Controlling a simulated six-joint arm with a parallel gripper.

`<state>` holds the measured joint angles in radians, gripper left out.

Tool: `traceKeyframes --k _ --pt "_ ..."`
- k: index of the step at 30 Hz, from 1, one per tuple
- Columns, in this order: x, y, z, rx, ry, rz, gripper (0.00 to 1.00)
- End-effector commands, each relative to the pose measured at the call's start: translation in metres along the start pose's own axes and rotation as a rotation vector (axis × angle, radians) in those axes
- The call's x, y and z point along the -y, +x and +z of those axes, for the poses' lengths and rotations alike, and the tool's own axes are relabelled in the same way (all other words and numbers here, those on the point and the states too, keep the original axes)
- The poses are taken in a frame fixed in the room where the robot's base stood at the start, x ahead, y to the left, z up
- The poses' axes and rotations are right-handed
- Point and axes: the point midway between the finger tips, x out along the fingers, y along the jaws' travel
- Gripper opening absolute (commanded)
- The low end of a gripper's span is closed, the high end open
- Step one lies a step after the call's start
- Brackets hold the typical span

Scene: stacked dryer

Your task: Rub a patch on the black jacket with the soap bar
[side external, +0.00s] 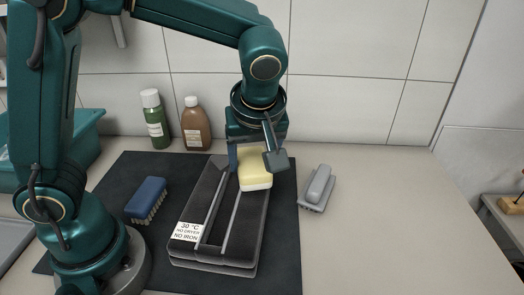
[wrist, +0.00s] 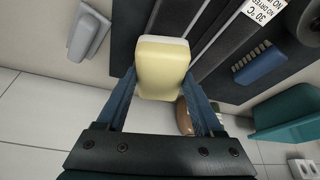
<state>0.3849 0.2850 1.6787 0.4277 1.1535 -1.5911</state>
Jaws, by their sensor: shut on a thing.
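The black jacket (side external: 243,238) lies folded on the dark mat, with grey stripes and a white label reading "30 °C NO DRYER NO IRON" (side external: 189,232) at its front left. My gripper (side external: 254,160) points down over the jacket's far right part. It is shut on the soap bar (side external: 256,180), a pale yellow block with a whitish lower layer. The wrist view shows the soap bar (wrist: 162,60) between my two blue fingers. The soap hides part of the jacket behind it. I cannot tell whether the soap touches the cloth.
A blue brush (side external: 147,197) lies left of the jacket on the dark mat (side external: 282,270). A grey-handled brush (side external: 318,186) lies to the right on the counter. A green bottle (side external: 155,122) and a brown bottle (side external: 195,128) stand by the tiled wall.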

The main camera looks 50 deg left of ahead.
Motion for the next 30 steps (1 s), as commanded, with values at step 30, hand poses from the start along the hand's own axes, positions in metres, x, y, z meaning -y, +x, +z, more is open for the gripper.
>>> traceKeyframes --k 30 --pt "0.101 0.004 -0.001 0.000 -0.400 -0.168 0.24"
